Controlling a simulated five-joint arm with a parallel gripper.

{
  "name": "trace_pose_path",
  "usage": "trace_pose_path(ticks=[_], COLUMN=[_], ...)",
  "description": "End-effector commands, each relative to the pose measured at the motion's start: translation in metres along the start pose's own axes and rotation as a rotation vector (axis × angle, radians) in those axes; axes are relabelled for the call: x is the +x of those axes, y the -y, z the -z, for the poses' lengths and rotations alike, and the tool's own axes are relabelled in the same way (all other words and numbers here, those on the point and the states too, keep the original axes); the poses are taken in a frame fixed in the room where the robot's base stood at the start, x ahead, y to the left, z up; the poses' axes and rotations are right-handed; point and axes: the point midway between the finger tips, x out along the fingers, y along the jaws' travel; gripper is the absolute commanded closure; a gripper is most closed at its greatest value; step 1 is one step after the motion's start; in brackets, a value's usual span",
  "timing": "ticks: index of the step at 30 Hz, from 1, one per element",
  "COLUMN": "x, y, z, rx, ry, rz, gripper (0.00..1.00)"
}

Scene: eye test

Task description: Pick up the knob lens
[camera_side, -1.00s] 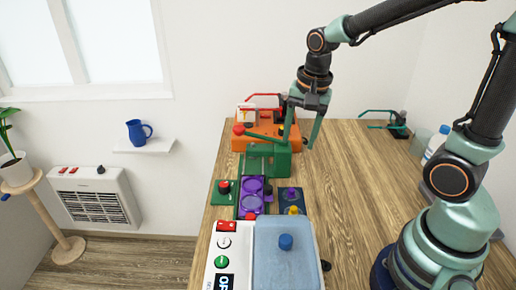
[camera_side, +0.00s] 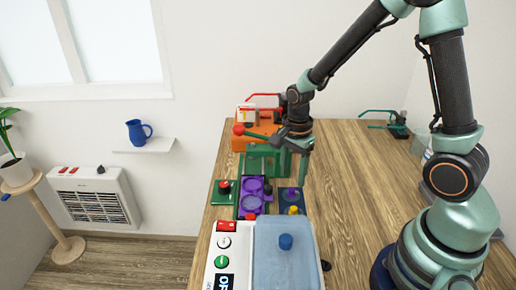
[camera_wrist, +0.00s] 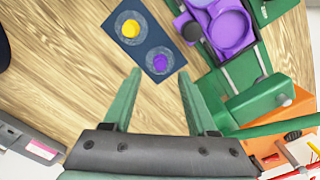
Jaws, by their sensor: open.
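A dark blue board (camera_wrist: 146,44) lies on the table and shows in the side view (camera_side: 285,209). It carries two round grey lens-like discs with knobs, one with a yellow knob (camera_wrist: 130,28) and one with a purple knob (camera_wrist: 160,63). In the side view, the yellow knob (camera_side: 293,210) is nearer the camera than the purple knob (camera_side: 291,192). I cannot tell which one is the task's knob lens. My gripper (camera_wrist: 160,76) is open and empty, its green fingers pointing down; in the wrist view the purple knob appears just beyond and between the fingertips.
A purple tray (camera_wrist: 232,30) with round recesses and a dark knob (camera_wrist: 191,31) stands beside the board. A green machine (camera_wrist: 258,103) with a lever and an orange box (camera_side: 240,143) stand behind. A white device with a blue-grey lid (camera_side: 285,265) is in front. Bare wood lies right.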

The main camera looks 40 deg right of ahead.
Motion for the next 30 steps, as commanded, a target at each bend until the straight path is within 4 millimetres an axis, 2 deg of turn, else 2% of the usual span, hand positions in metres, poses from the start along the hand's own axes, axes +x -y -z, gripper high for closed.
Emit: trace_pose_path(ticks=[12, 21, 23, 24, 26, 30], x=[0.047, 0.05, 0.05, 0.05, 0.05, 0.05], y=[0.0, 0.001, 0.001, 0.001, 0.001, 0.001], z=[0.001, 0.001, 0.001, 0.001, 0.001, 0.001], rx=[-0.001, -0.001, -0.001, -0.001, -0.001, -0.001], ry=[0.0, 0.0, 0.0, 0.0, 0.0, 0.0], rz=[-0.003, 0.001, 0.0, 0.0, 0.0, 0.0], gripper=[0.42, 0.42, 0.61, 0.76, 0.99, 1.0])
